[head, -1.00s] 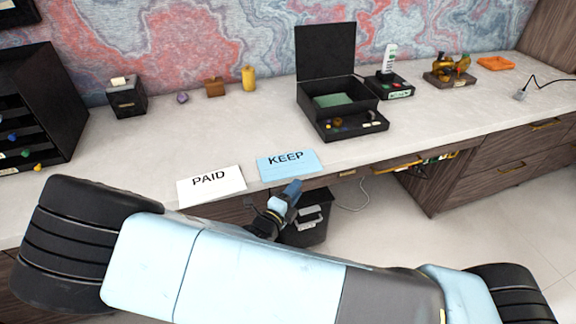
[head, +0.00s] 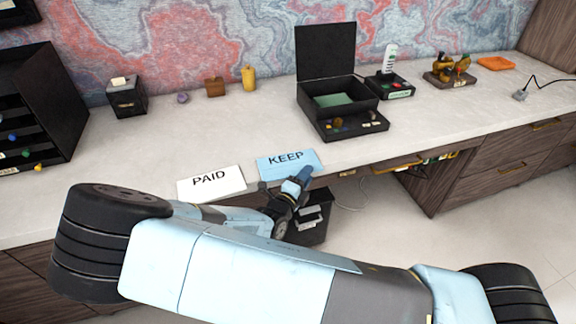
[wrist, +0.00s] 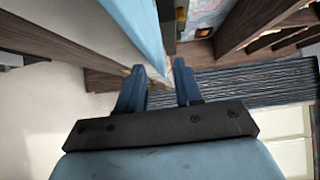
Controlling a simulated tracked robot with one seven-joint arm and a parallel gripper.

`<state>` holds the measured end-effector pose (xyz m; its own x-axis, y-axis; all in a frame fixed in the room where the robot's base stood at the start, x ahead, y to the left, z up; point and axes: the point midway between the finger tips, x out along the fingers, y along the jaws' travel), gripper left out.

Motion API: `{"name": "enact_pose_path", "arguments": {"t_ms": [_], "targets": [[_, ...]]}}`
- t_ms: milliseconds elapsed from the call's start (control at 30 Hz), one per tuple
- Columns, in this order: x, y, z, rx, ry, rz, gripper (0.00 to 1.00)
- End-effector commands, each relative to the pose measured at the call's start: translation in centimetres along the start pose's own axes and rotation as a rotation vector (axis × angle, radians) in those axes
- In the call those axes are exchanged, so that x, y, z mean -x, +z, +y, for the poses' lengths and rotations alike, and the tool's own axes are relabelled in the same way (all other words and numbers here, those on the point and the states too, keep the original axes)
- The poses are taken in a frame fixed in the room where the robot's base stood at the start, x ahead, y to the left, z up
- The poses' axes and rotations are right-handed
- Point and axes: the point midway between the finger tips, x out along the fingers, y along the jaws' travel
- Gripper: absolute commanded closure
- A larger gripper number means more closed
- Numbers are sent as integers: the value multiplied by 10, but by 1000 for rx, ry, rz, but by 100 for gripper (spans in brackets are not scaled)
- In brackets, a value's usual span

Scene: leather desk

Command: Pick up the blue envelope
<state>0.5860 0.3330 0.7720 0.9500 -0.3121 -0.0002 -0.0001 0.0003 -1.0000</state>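The blue envelope (head: 288,162), marked KEEP, lies flat at the front edge of the desk and seems to overhang it a little. In the wrist view it is a light blue strip (wrist: 150,30) whose end reaches down towards the gap between my fingers. My gripper (head: 303,176) is at the envelope's front edge and covers a small part of it in the head view. In the wrist view my gripper (wrist: 160,82) is open, with two dark blue fingers apart. I cannot tell whether a finger touches the envelope.
A white envelope (head: 211,182) marked PAID lies just left of the blue one. A black open box (head: 338,105) stands behind on the desk (head: 215,135). A dark bin (head: 312,222) stands under the desk edge, and an open drawer (head: 398,163) is to the right.

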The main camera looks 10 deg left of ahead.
Motion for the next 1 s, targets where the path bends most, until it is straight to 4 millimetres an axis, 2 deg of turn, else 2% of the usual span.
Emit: {"name": "enact_pose_path", "arguments": {"t_ms": [67, 333, 833, 1000], "targets": [[0, 0, 0, 0, 0, 0, 73], [0, 0, 0, 0, 0, 0, 99], [0, 0, 0, 1, 2, 0, 100], [1, 0, -10, -1, 2, 0, 100]]}}
